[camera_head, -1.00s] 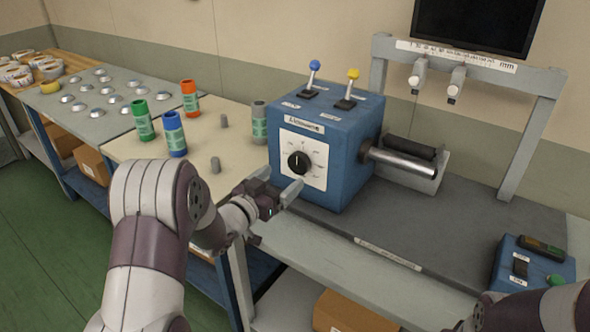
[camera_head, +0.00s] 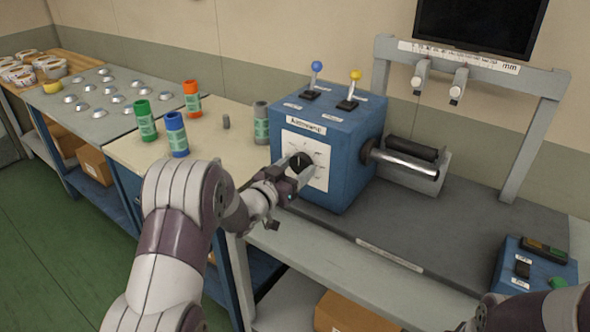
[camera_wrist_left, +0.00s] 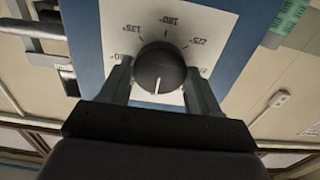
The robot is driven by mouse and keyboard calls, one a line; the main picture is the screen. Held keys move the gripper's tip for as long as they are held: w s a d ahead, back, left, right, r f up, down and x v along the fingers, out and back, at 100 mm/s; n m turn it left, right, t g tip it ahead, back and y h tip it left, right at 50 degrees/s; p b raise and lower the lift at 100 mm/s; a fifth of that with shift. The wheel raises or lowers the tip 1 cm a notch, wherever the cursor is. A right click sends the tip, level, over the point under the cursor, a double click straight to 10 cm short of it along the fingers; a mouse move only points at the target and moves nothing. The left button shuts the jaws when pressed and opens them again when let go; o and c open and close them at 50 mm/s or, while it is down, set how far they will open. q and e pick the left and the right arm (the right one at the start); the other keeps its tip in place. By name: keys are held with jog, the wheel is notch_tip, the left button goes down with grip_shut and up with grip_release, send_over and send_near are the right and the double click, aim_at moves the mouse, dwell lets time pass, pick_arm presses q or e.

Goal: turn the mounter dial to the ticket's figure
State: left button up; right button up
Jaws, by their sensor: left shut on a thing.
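The black mounter dial (camera_wrist_left: 160,68) sits on a white scale plate (camera_wrist_left: 125,25) with printed degree figures. It is on the front of the blue box (camera_head: 342,140). My left gripper (camera_head: 298,166) is shut on the dial, with one finger on each side of it in the left wrist view (camera_wrist_left: 160,85). The dial's white pointer line points towards the gripper's palm, at the bottom of that view. The lower figures are partly covered by the fingers. I cannot make out a ticket. Only part of my right arm shows at the lower right; its gripper is out of view.
Blue (camera_head: 316,68) and yellow (camera_head: 355,76) levers stand on the box. A metal roller (camera_head: 405,163) sticks out to its right. Green, blue, orange and grey cylinders stand on the table (camera_head: 215,150) at left. A control box (camera_head: 532,265) is at lower right.

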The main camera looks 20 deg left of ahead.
pick_arm(q)
jog(key=shift+f+m+b, duration=0.25)
jog(key=shift+m+b, duration=0.95)
jog(key=shift+b, duration=0.15)
jog(key=m+b, duration=0.9)
jog(key=shift+f, duration=0.1)
jog(key=m+b, duration=0.8)
jog(key=shift+b, duration=0.3)
jog(key=m+b, duration=0.3)
jog(key=m, duration=0.1)
jog(key=shift+m, duration=0.3)
jog(key=shift+r+m+b, duration=0.2)
jog(key=shift+m+b, duration=0.85)
jog(key=shift+m, duration=0.35)
jog(key=o, duration=1.1)
jog(key=shift+c, duration=0.2)
jog(key=shift+r, duration=0.1)
